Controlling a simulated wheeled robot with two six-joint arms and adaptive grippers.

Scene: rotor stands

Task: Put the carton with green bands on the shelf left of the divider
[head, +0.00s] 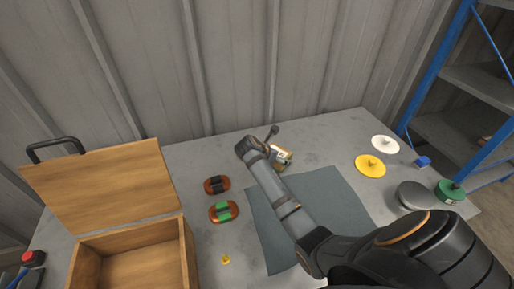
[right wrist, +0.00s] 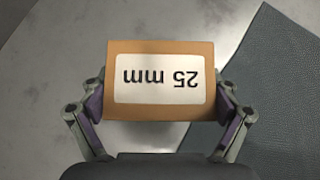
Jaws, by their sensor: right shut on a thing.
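A brown carton (right wrist: 160,55) with a white label reading "25 mm", upside down in the right wrist view, is between the fingers of my right gripper (right wrist: 160,108). The gripper is shut on it. In the head view the carton (head: 283,155) shows beside my arm's wrist, near the back of the table; the arm partly hides the gripper there. No green bands show on its visible faces. A rack with blue posts and grey shelves (head: 485,80) stands at the right; I cannot make out a divider. My left gripper is not in view.
A dark mat (head: 345,205) lies on the grey table (head: 225,165). Brown ovals with a black band (head: 217,185) and a green band (head: 223,212) lie left of it. An open wooden box (head: 190,255) stands at left; white (head: 385,144) and yellow (head: 370,166) discs lie right.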

